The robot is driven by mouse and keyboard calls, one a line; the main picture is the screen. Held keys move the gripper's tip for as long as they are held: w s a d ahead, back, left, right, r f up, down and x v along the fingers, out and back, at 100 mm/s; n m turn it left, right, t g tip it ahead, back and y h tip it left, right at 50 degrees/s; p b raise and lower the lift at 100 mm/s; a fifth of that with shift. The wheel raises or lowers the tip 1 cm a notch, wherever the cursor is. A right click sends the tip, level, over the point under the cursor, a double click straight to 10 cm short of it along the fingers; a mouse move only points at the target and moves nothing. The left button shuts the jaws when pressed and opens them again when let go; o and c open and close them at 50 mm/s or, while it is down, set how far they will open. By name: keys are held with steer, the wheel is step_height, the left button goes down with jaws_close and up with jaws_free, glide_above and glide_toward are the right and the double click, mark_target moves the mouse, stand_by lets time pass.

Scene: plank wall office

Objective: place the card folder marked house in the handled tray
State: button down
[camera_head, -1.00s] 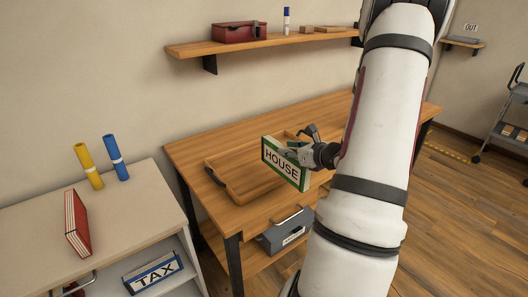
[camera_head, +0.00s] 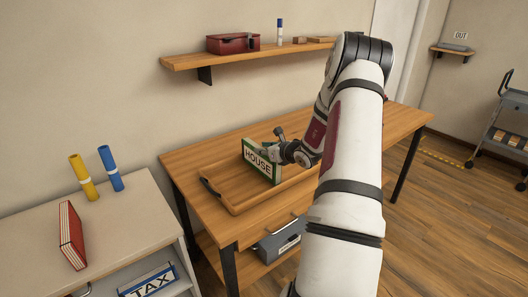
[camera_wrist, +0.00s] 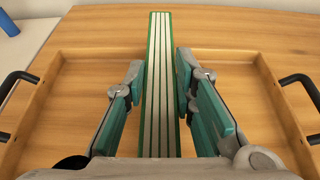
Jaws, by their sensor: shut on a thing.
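The card folder marked HOUSE (camera_head: 258,160), white with a green border, stands upright within the handled tray's outline in the head view. My gripper (camera_head: 275,153) is shut on it from the right. In the wrist view the folder's striped edge (camera_wrist: 160,120) runs between my two gripper fingers (camera_wrist: 160,78). The handled tray (camera_head: 235,210) is wooden with dark handles and lies on the wooden table; its side walls (camera_wrist: 35,110) show on both sides of the folder. I cannot tell whether the folder's bottom touches the tray floor. My arm hides the tray's right part.
A white cabinet (camera_head: 120,225) at left holds a red book (camera_head: 72,235), yellow and blue tubes, and a TAX folder (camera_head: 150,282) below. A grey box (camera_head: 275,245) sits under the table (camera_head: 400,125). A wall shelf (camera_head: 235,54) hangs behind. The table's right side is clear.

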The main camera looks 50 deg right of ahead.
steer(key=shift+f, duration=0.35)
steer(key=shift+f, duration=0.1)
steer(key=shift+f, duration=0.15)
steer(key=c, duration=1.3)
jaws_free()
steer(key=shift+c, duration=0.2)
